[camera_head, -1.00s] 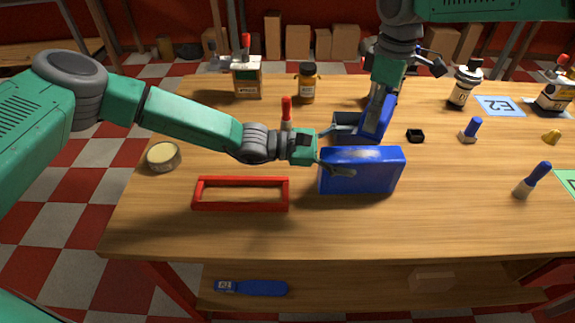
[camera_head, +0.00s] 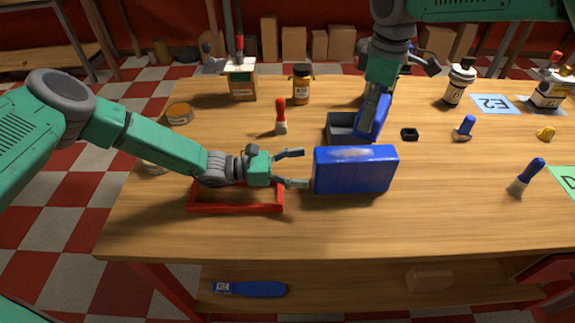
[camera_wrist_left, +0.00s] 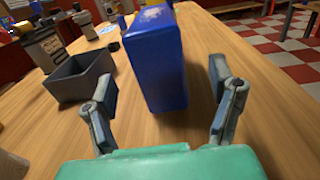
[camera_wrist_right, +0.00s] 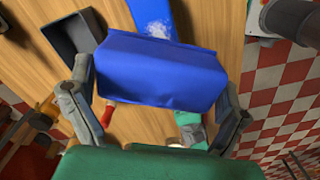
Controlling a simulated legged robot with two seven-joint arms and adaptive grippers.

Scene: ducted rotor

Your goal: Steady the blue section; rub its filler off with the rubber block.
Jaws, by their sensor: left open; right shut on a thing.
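The blue section (camera_head: 355,172) is a long box-like piece standing on the table in front of me. A white patch of filler (camera_wrist_left: 155,12) shows on its top, and also in the right wrist view (camera_wrist_right: 156,28). My left gripper (camera_head: 304,168) is open and empty just left of the section's near end, which lies ahead between its fingers in the left wrist view (camera_wrist_left: 160,75). My right gripper (camera_wrist_right: 160,95) is shut on a blue block (camera_wrist_right: 160,72), held beyond the section near the grey bin. I cannot tell whether this block is the rubber one.
An open grey bin (camera_head: 341,128) stands behind the section. A red frame (camera_head: 235,208) lies under my left forearm. A red-handled brush (camera_head: 281,118), a black nut-like part (camera_head: 409,134) and bottles stand farther back.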

